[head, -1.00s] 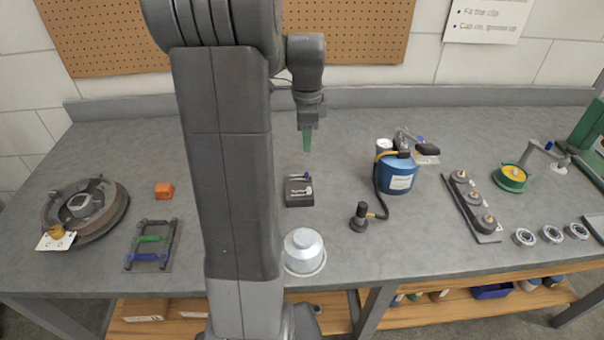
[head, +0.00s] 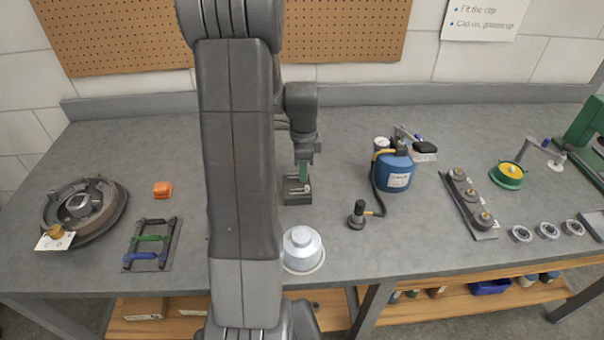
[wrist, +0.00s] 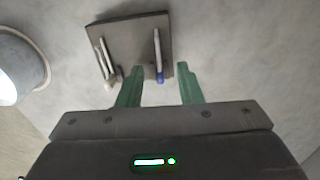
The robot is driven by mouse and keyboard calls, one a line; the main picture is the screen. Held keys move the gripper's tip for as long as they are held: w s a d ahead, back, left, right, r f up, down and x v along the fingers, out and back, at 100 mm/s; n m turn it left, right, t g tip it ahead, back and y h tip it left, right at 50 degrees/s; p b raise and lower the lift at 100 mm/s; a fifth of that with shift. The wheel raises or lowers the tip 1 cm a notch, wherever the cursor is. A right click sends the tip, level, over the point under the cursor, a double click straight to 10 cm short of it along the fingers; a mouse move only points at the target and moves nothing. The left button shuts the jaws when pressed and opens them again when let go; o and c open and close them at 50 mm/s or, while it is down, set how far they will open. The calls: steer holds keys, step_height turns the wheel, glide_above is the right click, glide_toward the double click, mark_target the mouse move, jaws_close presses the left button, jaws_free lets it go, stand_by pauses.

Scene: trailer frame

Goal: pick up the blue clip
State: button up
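The blue clip (wrist: 158,58) is a thin pale pin with a blue end. It lies on a dark block (wrist: 122,38), which also shows in the head view (head: 291,199). Pale clips (wrist: 105,62) lie beside it on the block, to the left in the wrist view. My gripper (wrist: 160,72) has green fingers, is open and empty, and is over the near edge of the block. The blue end appears between the fingers, with a gap on each side. In the head view my gripper (head: 304,172) largely hides the clip.
A silver domed cap (head: 302,248) stands in front of the block. A blue can (head: 397,178) with a hose is to the right. A rack with green and blue handles (head: 148,244), an orange block (head: 162,189) and a round hub (head: 84,210) are at left.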

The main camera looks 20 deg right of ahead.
steer(key=shift+c, duration=0.4)
jaws_close()
steer(key=shift+r, duration=0.1)
step_height(320, 180, up, 13)
steer(key=p, duration=0.3)
steer(key=shift+r, duration=0.2)
